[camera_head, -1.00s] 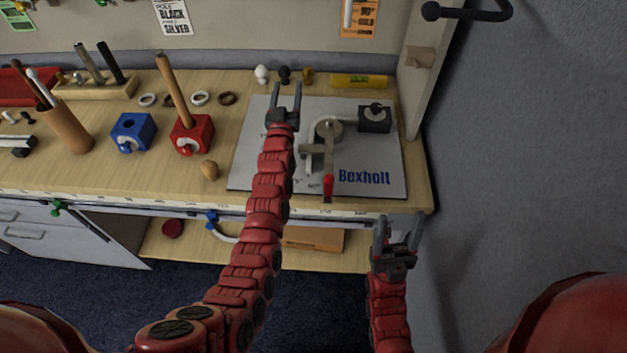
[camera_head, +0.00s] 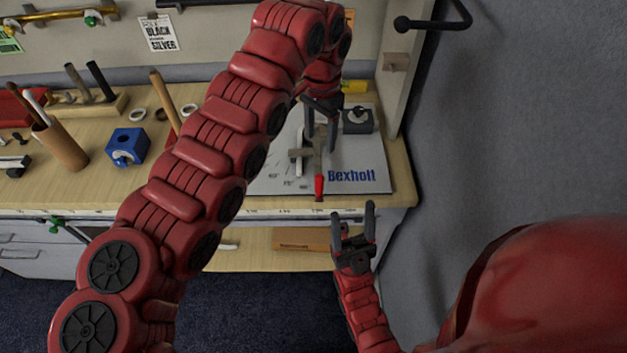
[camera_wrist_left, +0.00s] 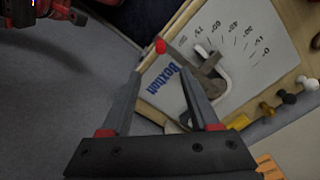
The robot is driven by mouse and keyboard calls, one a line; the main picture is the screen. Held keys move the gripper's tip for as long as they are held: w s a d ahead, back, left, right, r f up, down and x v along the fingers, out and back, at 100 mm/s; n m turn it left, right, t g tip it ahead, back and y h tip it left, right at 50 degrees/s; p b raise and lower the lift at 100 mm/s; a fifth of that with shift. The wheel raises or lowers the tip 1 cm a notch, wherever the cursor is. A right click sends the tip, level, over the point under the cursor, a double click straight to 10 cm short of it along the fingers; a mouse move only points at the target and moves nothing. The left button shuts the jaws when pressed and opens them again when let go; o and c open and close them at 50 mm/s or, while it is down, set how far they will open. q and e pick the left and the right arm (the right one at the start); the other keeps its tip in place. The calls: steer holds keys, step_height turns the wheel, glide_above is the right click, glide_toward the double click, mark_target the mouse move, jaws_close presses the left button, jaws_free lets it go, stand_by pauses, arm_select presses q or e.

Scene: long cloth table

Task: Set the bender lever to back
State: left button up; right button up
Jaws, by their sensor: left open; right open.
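The bender is fixed on a pale plate marked "Bexholt" (camera_head: 360,165), at the right end of the table. Its lever, with a red grip (camera_head: 319,187), points toward the table's front edge in the head view. My left gripper (camera_head: 320,147) is open above the bender with its fingers pointing down. It hides much of the bender's middle. In the left wrist view the red grip (camera_wrist_left: 160,46) appears beyond the open fingertips, between them; no contact is visible. A scale with numbers (camera_wrist_left: 235,38) also shows there. My right gripper (camera_head: 353,212) is open and empty, in front of the table.
A dark block (camera_head: 357,119) stands at the plate's back right. A blue block (camera_head: 128,143) and a brown cup with tools (camera_head: 62,146) stand at left. A grey wall (camera_head: 510,120) bounds the right side. My left arm hides the middle of the table.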

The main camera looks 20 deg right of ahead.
mark_target(320, 176)
arm_select(q)
step_height(320, 176, down, 16)
steer(key=p, duration=0.5)
steer(key=shift+w+f+p, duration=0.1)
steer(key=shift+f+p, duration=0.15)
steer(key=shift+p, duration=0.1)
steer(key=shift+d+f, duration=0.1)
steer(key=shift+f, duration=0.3)
steer(key=shift+c, duration=0.3)
jaws_close()
stand_by(0.4)
